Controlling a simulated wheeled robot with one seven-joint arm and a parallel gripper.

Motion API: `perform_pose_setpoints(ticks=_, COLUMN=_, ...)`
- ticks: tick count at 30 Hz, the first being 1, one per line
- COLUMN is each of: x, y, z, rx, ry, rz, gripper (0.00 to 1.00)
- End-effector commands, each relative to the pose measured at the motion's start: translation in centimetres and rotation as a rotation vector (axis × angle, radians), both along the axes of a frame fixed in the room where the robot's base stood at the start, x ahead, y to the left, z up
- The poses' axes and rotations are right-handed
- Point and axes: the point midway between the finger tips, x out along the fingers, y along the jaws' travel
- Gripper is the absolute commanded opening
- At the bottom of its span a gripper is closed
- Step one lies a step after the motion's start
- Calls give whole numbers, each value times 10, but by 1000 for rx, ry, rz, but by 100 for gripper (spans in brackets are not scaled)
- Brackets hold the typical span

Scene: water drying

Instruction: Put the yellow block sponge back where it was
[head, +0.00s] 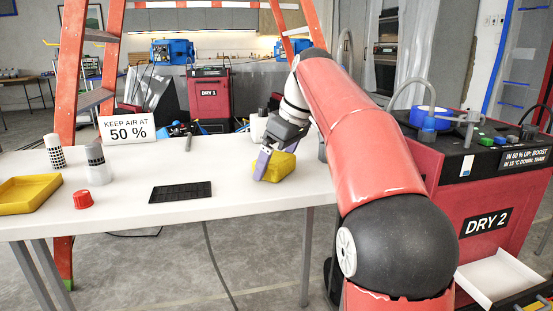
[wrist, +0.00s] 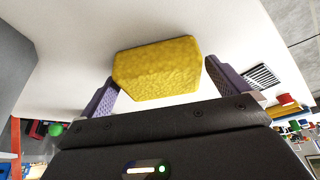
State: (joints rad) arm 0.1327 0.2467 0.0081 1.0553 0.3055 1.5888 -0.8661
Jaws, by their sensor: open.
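The yellow block sponge (head: 279,166) lies on the white table toward its right end. In the wrist view the sponge (wrist: 157,69) sits ahead of and between the two purple-padded fingers. My gripper (head: 266,162) is low over the table at the sponge's left side in the head view. The near finger covers part of the sponge in the head view.
The red DRY 2 machine (head: 485,215) stands at the right. The table's front middle is clear.

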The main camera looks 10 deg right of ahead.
Motion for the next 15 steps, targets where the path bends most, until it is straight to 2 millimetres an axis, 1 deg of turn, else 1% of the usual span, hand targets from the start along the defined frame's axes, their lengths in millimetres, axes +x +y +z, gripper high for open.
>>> perform_pose_setpoints(ticks=2, x=0, y=0, z=2, rx=0, ry=0, rz=0, gripper=100)
perform_pose_setpoints(ticks=5, x=-1, y=-2, z=11, rx=0, ry=-3, rz=-1, gripper=100)
perform_pose_setpoints(ticks=8, x=-5, y=-6, z=27, rx=-1, ry=-3, rz=-1, gripper=100)
perform_pose_setpoints(ticks=15, x=-20, y=-21, z=77, rx=-1, ry=-3, rz=-1, gripper=100)
